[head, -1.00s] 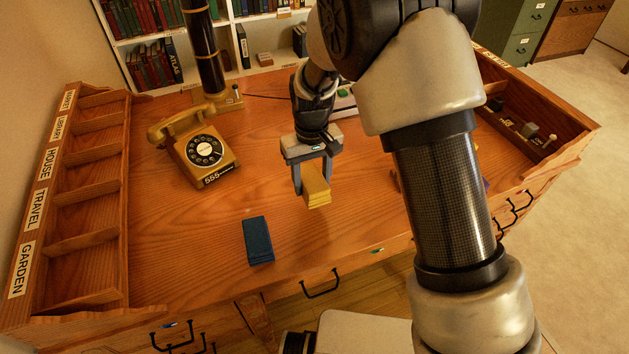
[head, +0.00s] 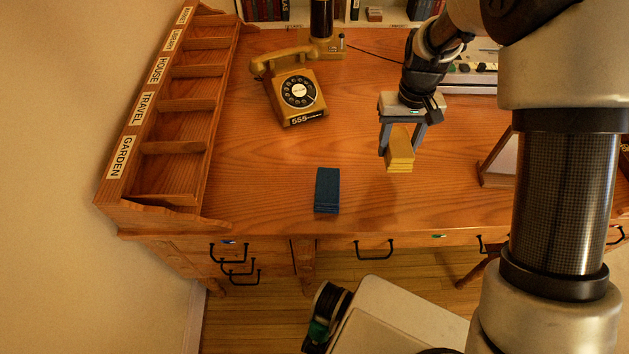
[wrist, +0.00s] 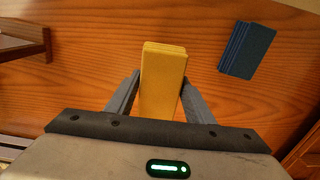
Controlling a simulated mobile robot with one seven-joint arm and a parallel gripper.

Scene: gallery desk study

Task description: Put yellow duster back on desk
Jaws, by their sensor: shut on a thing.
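The yellow duster (head: 400,150) is a small block with layered edges. My gripper (head: 398,145) is shut on it, one finger on each side. The duster appears held a little above the desk (head: 260,150), with a dark patch on the wood below it; the exact gap is hard to tell. In the wrist view the yellow duster (wrist: 163,80) stands out between the fingers of my gripper (wrist: 160,95), over bare wood grain.
A blue layered block (head: 327,190) lies on the desk left of the duster. A yellow telephone (head: 298,90) stands behind it. A labelled wooden organiser (head: 170,150) lines the left edge. A small wooden stand (head: 498,160) is at right. Wood around the duster is clear.

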